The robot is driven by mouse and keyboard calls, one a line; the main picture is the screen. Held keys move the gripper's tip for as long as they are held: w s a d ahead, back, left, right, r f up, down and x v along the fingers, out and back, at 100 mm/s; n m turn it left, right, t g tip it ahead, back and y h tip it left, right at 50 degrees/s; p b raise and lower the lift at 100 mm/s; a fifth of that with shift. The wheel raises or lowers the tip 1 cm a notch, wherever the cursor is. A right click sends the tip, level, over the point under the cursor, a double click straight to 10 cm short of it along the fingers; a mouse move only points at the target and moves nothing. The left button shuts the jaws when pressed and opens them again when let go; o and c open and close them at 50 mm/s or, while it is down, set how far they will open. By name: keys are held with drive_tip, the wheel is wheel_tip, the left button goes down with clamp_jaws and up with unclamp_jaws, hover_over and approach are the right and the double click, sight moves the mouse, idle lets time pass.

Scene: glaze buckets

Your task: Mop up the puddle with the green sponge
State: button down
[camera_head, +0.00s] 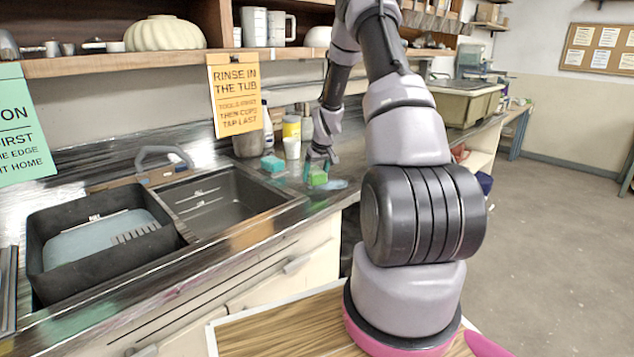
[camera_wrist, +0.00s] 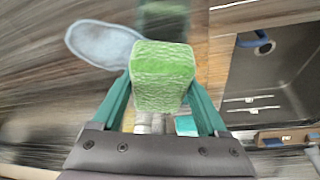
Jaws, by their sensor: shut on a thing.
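The green sponge (camera_head: 317,178) is held between the teal fingers of my gripper (camera_head: 319,162), over the counter beyond the sink. In the wrist view the sponge (camera_wrist: 163,75) fills the gap between the two fingers. The puddle (camera_head: 333,185) is a pale blue patch on the counter, just right of the sponge in the head view. In the wrist view the puddle (camera_wrist: 103,44) lies to the left of the sponge, its near end close to the sponge. I cannot tell whether the sponge touches the counter.
A teal block (camera_head: 272,163) sits on the counter left of my gripper. A white cup (camera_head: 292,148) and a yellow container (camera_head: 291,127) stand behind. The dark sink (camera_head: 225,200) and a black tub (camera_head: 100,245) of water are to the left. A shelf (camera_head: 130,64) hangs above.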

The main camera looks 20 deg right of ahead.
drive_tip(key=shift+r, duration=2.65)
drive_tip(key=s+a, duration=0.1)
drive_tip(key=a, duration=0.1)
drive_tip(key=s+a+f, duration=0.1)
drive_tip(key=s+a, duration=0.1)
drive_tip(key=s+a+f, duration=0.1)
drive_tip(key=a, duration=0.1)
drive_tip(key=shift+s+a+f, duration=0.25)
drive_tip(key=shift+s, duration=0.15)
drive_tip(key=s+a, duration=0.2)
drive_tip(key=s, duration=0.1)
drive_tip(key=s+a+f, duration=0.1)
drive_tip(key=s+a, duration=0.1)
drive_tip(key=s, duration=0.1)
drive_tip(key=s+a+f, duration=0.1)
drive_tip(key=s+a, duration=0.1)
drive_tip(key=s, duration=0.1)
drive_tip(key=shift+s+f, duration=0.25)
drive_tip(key=shift+s, duration=0.15)
drive_tip(key=shift+a, duration=0.1)
